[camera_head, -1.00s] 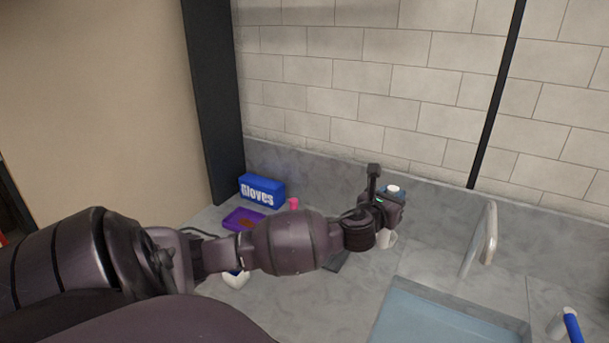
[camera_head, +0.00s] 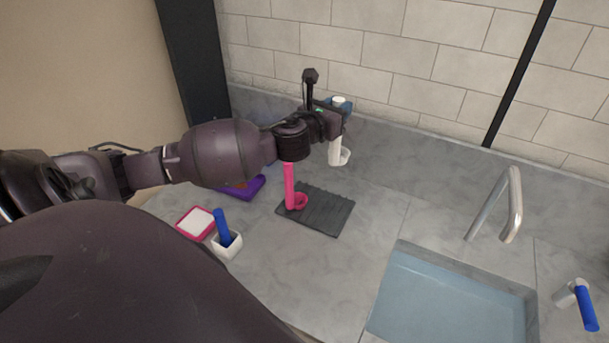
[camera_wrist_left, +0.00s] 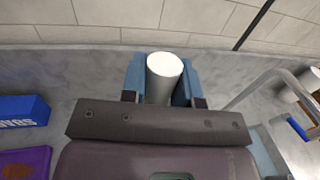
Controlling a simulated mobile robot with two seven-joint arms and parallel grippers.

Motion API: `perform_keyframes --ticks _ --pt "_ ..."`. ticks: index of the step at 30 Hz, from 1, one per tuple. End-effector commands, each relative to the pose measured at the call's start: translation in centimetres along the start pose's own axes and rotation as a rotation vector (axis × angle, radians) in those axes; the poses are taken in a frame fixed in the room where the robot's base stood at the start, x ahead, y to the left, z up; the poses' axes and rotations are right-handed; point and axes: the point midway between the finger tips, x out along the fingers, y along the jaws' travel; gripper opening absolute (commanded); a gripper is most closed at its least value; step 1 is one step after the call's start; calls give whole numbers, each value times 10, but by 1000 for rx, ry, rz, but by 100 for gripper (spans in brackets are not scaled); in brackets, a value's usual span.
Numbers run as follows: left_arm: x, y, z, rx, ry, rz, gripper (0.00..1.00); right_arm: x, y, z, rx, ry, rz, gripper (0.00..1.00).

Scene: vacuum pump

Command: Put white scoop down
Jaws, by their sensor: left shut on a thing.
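My left gripper (camera_head: 338,108) comes in from the left and is shut on the white scoop (camera_head: 336,152). The scoop is upright, its top end showing between the fingers and its small bowl at the bottom, beyond the back edge of the black ribbed mat (camera_head: 340,217). I cannot tell whether its bottom touches the counter. In the left wrist view the round white handle end (camera_wrist_left: 163,66) sits between the two blue fingers. My right gripper is not in view.
A pink scoop (camera_head: 290,185) stands on the mat. A white holder (camera_head: 228,246) with a blue handle, a pink-rimmed tray (camera_head: 182,225) and a purple tray (camera_head: 245,188) are left. A sink (camera_head: 455,300) with a faucet (camera_head: 512,205) is right. The blue gloves box (camera_wrist_left: 20,110) shows left.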

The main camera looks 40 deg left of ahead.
Motion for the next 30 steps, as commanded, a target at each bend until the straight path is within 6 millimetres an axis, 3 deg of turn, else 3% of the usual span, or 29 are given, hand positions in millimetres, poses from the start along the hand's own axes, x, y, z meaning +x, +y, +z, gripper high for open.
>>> perform_keyframes --ticks 5,8,24,30 --pt "-1 -4 -6 -2 1 -12 0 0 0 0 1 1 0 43" --pt "-1 -5 -21 -4 3 -16 0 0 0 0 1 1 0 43" --pt "-1 -5 -132 -5 2 -14 0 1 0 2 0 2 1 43" --pt "-1 -5 -160 -2 -1 -16 0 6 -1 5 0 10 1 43"
